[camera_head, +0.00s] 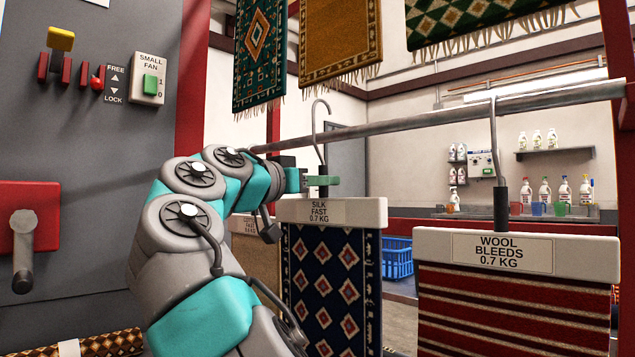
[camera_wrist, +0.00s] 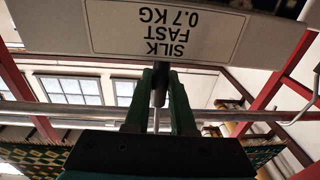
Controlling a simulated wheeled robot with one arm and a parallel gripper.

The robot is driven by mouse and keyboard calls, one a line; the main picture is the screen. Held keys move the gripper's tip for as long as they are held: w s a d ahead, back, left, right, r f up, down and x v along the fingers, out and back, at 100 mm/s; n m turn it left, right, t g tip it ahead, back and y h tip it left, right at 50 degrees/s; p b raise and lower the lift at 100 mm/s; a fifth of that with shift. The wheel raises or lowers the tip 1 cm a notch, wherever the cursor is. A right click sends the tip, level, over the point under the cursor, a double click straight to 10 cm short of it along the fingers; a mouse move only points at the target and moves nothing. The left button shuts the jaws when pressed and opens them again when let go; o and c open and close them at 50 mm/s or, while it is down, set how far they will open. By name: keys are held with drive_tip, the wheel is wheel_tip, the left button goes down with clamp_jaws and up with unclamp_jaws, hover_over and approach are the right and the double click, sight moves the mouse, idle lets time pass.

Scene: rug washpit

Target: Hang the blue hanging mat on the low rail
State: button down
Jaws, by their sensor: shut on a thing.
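The blue mat (camera_head: 325,290), with red and white diamonds, hangs upright from a pale bar (camera_head: 370,212) labelled "SILK FAST 0.7 KG". The bar also shows upside down in the wrist view (camera_wrist: 110,30). My gripper (camera_head: 322,182) is shut on the dark stem of the mat's hook, just above the bar; the stem also shows between the fingers in the wrist view (camera_wrist: 159,88). The grey hook (camera_head: 315,120) rises past the low rail (camera_head: 420,121), its curved top above the rail in the picture. I cannot tell whether it touches the rail.
A red striped mat (camera_head: 510,310), labelled "WOOL BLEEDS 0.7 KG", hangs from the rail at right. Another labelled mat (camera_head: 258,255) is partly hidden behind my arm. Patterned rugs (camera_head: 340,40) hang above. A grey panel (camera_head: 110,150) with switches stands at left.

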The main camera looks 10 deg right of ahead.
drive_tip(key=shift+x, duration=2.05)
drive_tip(key=shift+s+f, duration=0.15)
drive_tip(key=shift+f, duration=0.05)
